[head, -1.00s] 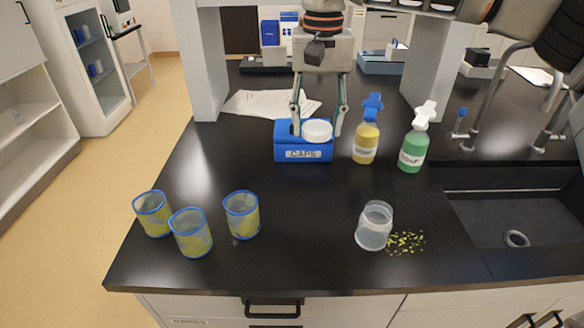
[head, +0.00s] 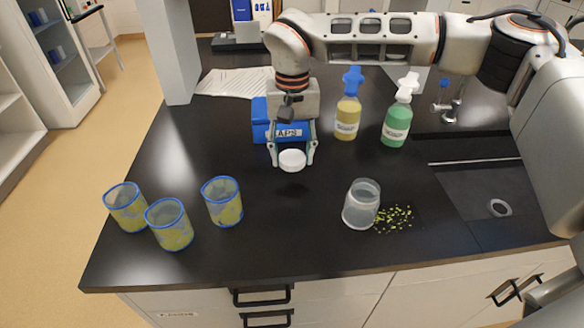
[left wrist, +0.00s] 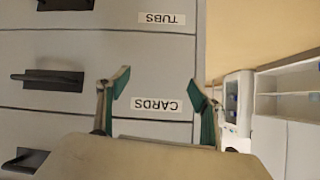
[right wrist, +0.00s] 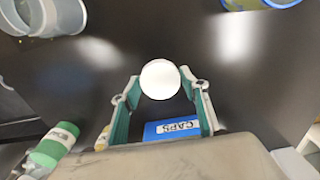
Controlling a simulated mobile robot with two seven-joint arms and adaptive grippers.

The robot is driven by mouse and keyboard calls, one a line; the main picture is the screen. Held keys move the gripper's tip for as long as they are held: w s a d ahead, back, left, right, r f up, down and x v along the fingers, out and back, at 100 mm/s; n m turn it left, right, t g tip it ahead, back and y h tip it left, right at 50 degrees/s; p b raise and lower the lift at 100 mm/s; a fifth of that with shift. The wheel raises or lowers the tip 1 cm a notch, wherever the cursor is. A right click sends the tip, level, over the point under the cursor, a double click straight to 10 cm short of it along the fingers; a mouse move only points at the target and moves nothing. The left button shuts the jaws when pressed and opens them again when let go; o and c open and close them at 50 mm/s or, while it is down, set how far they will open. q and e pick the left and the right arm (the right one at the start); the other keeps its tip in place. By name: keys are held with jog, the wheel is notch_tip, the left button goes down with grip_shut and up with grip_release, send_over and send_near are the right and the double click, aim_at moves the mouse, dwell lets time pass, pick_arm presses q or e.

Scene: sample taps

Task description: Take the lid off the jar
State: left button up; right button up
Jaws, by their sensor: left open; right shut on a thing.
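My right gripper (head: 292,162) is shut on a round white lid (head: 291,160), held above the counter just in front of the blue CAPS box (head: 264,128). In the right wrist view the lid (right wrist: 160,79) sits between the two fingertips. The clear jar (head: 361,206) stands on the counter to the right and nearer the front edge, apart from the gripper. No lid shows on it. My left gripper (left wrist: 158,80) is open and empty, facing drawer fronts marked TUBS and CARDS; it is outside the head view.
Several blue-rimmed cups with yellow contents (head: 224,203) stand at the front left. Yellow-green bits (head: 394,218) lie beside the jar. A yellow bottle (head: 347,115) and a green bottle (head: 396,124) stand behind. A sink (head: 490,195) is at right. The counter's middle is clear.

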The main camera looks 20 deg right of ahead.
aim_at(292, 178)
jog(key=shift+f, duration=2.25)
jog(key=shift+f, duration=0.1)
jog(key=shift+f, duration=0.1)
jog(key=o, duration=1.2)
notch_tip(292, 178, up, 12)
jog(key=shift+r, duration=0.15)
